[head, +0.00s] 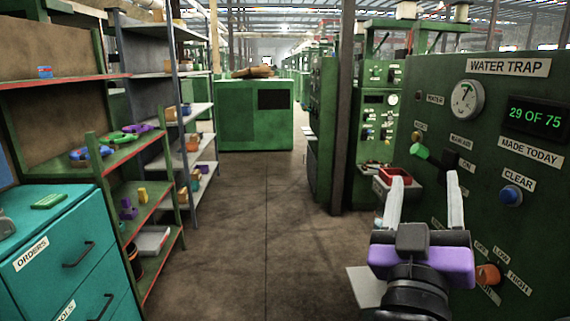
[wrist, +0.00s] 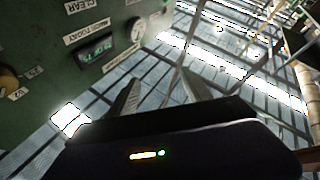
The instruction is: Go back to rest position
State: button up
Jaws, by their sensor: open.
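My gripper (head: 425,200) is in the lower right of the head view, raised in front of the green machine panel (head: 540,170). Its two pale fingers point up and stand apart, with nothing between them. In the wrist view my gripper (wrist: 160,95) also shows its fingers apart and empty, against the roof. The panel carries a WATER TRAP label, a dial (head: 467,99), a display (head: 536,117) reading 29 OF 75, a blue CLEAR button (head: 511,194), a green knob (head: 419,151) and an orange knob (head: 488,274).
A teal drawer cabinet (head: 65,255) labelled ORDERS stands at the lower left. Shelves (head: 140,185) with small coloured parts line the left side. A red tray (head: 395,175) sits beside the panel. The aisle floor (head: 265,210) is clear up to a green cabinet (head: 235,115).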

jog(key=s+a+f+n+y+p, duration=0.1)
jog(key=s+a+f+n+y, duration=0.2)
jog(key=s+f+y, duration=0.4)
jog(key=s+a+f+n+y+p, duration=0.25)
jog(key=f+y, duration=0.25)
jog(key=f, duration=0.3)
jog(key=s+d+f+m+g+p, duration=0.1)
jog(key=s+f+g, duration=0.1)
jog(key=s, duration=0.7)
jog(key=s+d+f+m+g+h+p, duration=0.1)
jog(key=s+d+f+m+g+p, duration=0.1)
jog(key=s+f, duration=0.3)
jog(key=s+d+f+m+g+p, duration=0.1)
jog(key=s+d+f+g, duration=0.1)
jog(key=s, duration=1.1)
jog(key=shift+s+f+m+h+p, duration=0.15)
jog(key=shift+f+m+h+p, duration=0.2)
jog(key=shift+f, duration=0.35)
jog(key=shift+c, duration=0.5)
